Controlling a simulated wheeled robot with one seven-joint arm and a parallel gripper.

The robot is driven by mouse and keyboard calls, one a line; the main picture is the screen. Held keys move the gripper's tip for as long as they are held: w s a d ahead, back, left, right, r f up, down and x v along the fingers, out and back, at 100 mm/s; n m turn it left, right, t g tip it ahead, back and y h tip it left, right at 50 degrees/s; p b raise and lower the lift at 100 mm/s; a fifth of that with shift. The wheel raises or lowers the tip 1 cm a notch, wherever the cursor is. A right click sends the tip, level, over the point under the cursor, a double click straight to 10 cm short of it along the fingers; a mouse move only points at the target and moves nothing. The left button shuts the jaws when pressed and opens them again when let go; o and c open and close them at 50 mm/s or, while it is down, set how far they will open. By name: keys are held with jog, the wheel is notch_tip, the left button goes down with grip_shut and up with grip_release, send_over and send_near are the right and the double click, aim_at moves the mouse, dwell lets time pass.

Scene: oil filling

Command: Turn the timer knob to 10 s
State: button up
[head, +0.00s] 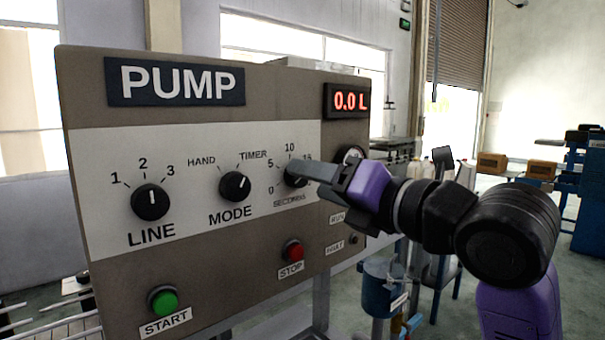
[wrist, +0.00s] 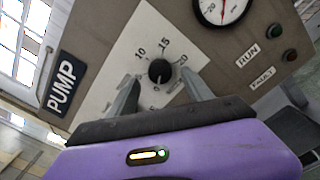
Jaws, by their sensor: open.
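The timer knob (head: 296,176) is a black round knob on the pump panel, with a dial in seconds around it. My gripper (head: 318,170) covers part of it in the head view. In the wrist view the knob (wrist: 160,71) lies between my two finger tips, with a visible gap on each side. My gripper (wrist: 159,77) is open and its fingers hold nothing. The marks 10, 15 and 20 show around the knob. Its small white pointer seems to face the low end of the dial near 0, but it is hard to read.
The MODE knob (head: 235,187) points toward TIMER. The LINE knob (head: 150,202) points near 2. The green START button (head: 163,301) and red STOP button (head: 292,251) sit lower. The display (head: 348,101) reads 0.0 L. A gauge (wrist: 222,8) is near the knob.

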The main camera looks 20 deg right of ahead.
aim_at(291, 180)
jog(key=x, duration=0.3)
jog(key=shift+w, duration=0.2)
grip_shut()
